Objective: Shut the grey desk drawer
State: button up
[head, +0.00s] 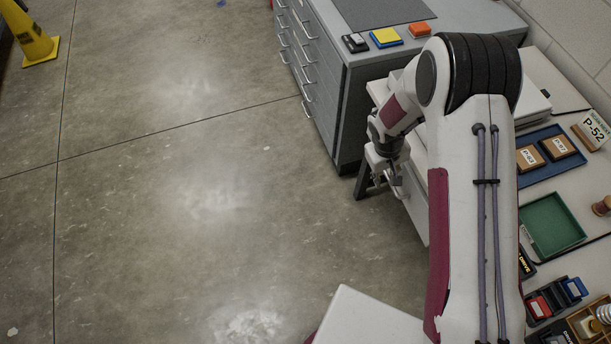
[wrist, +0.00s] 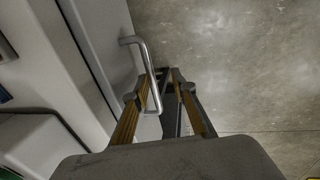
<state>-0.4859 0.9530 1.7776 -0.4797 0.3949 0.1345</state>
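The grey desk drawer (wrist: 95,45) shows in the wrist view as a pale front panel at the left with a metal bar handle (wrist: 145,62). In the head view, a pale panel under the desk's edge (head: 416,212) is partly hidden by my arm. How far the drawer stands out is unclear. My gripper (head: 394,188) is low beside the desk's front. In the wrist view my gripper (wrist: 166,74) has its fingertips close together beside the handle. The bar overlaps the left finger; contact, and whether it lies between the fingers, is unclear.
A grey cabinet (head: 345,95) with several handled drawers stands just beyond my gripper. The desk top holds a blue tray (head: 540,170), a green tray (head: 552,224) and small boxes. A pale surface (head: 365,320) is at the bottom.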

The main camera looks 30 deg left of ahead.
jog(key=shift+a+r+n, duration=3.45)
jog(key=shift+r+n, duration=2.7)
jog(key=shift+n, duration=2.85)
jog(key=w+d+f, duration=0.1)
jog(key=f, duration=0.2)
jog(key=w+d+f, duration=0.1)
jog(key=w+f, duration=0.1)
jog(key=f, duration=0.1)
jog(key=w+d+f, duration=0.2)
jog(key=f, duration=0.1)
jog(key=shift+f, duration=0.3)
jog(key=s+a, duration=1.6)
jog(key=shift+s+a, duration=0.25)
jog(key=shift+s, duration=0.05)
